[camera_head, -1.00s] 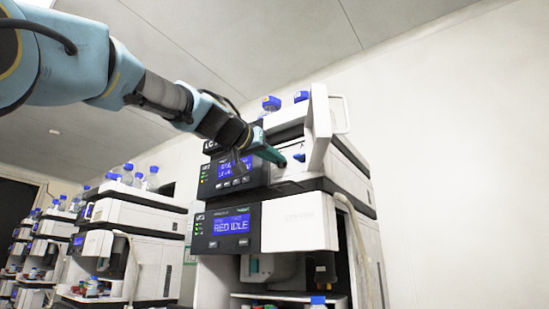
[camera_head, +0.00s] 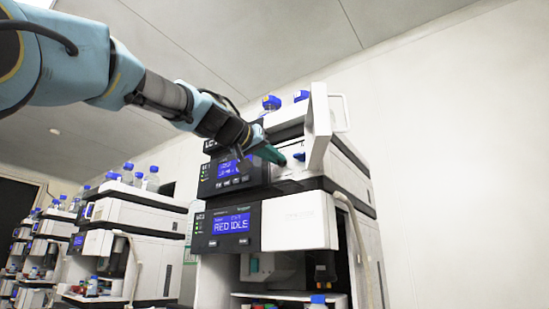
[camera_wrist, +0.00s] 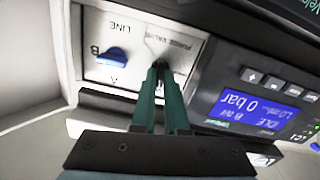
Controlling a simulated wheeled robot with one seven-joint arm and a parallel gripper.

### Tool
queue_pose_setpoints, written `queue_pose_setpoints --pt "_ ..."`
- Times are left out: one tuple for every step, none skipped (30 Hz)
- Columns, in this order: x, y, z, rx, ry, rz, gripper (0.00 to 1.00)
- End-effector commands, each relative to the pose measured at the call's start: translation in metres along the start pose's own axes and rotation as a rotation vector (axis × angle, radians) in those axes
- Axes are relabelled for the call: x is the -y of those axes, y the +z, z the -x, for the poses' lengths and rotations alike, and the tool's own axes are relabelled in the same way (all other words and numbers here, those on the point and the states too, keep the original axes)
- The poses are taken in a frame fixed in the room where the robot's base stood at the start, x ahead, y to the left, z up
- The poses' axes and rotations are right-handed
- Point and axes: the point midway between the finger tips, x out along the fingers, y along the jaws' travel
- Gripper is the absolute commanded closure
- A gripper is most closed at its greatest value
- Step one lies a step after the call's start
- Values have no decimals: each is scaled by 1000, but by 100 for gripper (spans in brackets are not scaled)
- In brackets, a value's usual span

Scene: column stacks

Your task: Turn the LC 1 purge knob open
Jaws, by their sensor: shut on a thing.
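The upper LC module has an open flap (camera_head: 319,128) and a white valve panel (camera_wrist: 106,78) behind it. The panel carries a blue LINE A/B knob (camera_wrist: 119,55), also visible in the head view (camera_head: 299,157). Beside it is printing that looks like PURGE VALVE. My gripper (camera_wrist: 161,70) has its two green fingers close together at the dark purge knob under that printing, shut on it. The fingertips hide most of the knob, so its angle cannot be read. In the head view my gripper (camera_head: 281,158) reaches the panel from the upper left.
The module's display (camera_wrist: 252,107) reads 0 bar and IDLE in the wrist view. The lower module's display (camera_head: 232,224) reads RED IDLE. Blue-capped bottles (camera_head: 271,103) stand on top. More instrument stacks (camera_head: 130,235) stand to the left. The wall at right is clear.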

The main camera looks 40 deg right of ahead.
Motion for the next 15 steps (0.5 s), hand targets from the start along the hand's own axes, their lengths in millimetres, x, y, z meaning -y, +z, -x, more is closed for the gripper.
queue_pose_setpoints --pt "1 1 0 1 -1 37 100" --pt "1 1 0 1 -1 63 100" --pt "1 1 0 1 -1 99 100" --pt "1 0 0 1 -1 128 100" --pt "1 0 0 1 -1 156 100" --pt "1 0 0 1 -1 194 100" --pt "2 0 0 1 -1 223 100" --pt "2 0 0 1 -1 252 100" --pt "2 0 0 1 -1 290 100" --pt "2 0 0 1 -1 319 100" --pt "2 0 0 1 -1 348 100" --pt "2 0 0 1 -1 385 100" --pt "2 0 0 1 -1 414 100" --pt "2 0 0 1 -1 443 100" --pt "2 0 0 1 -2 481 100"
